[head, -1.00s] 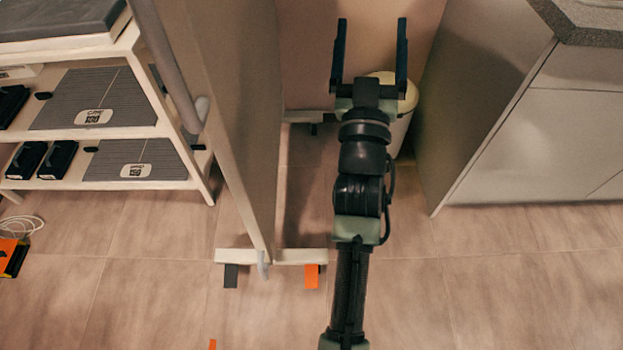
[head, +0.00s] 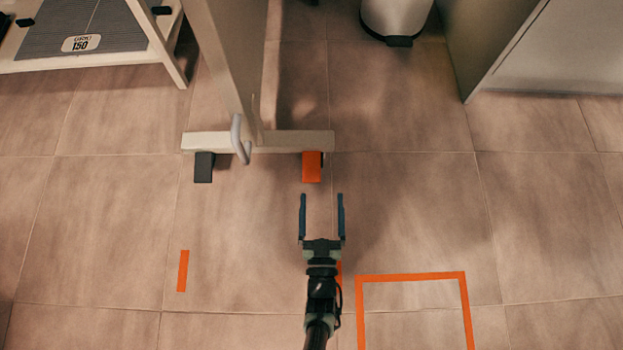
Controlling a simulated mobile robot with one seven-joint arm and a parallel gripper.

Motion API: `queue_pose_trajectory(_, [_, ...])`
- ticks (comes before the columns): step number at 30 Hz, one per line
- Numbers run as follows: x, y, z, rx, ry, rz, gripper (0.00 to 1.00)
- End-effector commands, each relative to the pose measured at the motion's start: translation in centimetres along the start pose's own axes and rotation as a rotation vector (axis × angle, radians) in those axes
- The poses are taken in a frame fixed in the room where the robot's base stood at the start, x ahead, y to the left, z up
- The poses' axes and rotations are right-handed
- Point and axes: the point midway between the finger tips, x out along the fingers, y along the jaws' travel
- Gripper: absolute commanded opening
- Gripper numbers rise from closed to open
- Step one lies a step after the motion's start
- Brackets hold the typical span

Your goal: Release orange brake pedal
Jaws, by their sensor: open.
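The orange brake pedal (head: 312,167) sticks out toward me from the right end of a cream foot bar, low at the floor. A dark grey pedal (head: 204,167) sits at the bar's left end. My gripper (head: 321,205) is open and empty. In the picture its two fingers point up at the orange pedal, a little below it, with a gap between fingertips and pedal. I cannot tell the gripper's exact height above the floor.
The foot bar (head: 278,141) carries an upright panel (head: 222,55) with a grey handle (head: 240,139). Orange floor tape (head: 411,276) lies at lower right.

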Motion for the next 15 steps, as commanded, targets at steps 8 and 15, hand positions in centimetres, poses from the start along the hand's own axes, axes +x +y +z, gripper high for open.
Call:
queue_pose_trajectory(8, [-3.8, -2.4, 5.0, 0.048, -0.027, -0.016, 0.90])
queue_pose_trajectory(15, [-0.6, -2.4, 5.3, 0.047, -0.024, -0.017, 0.90])
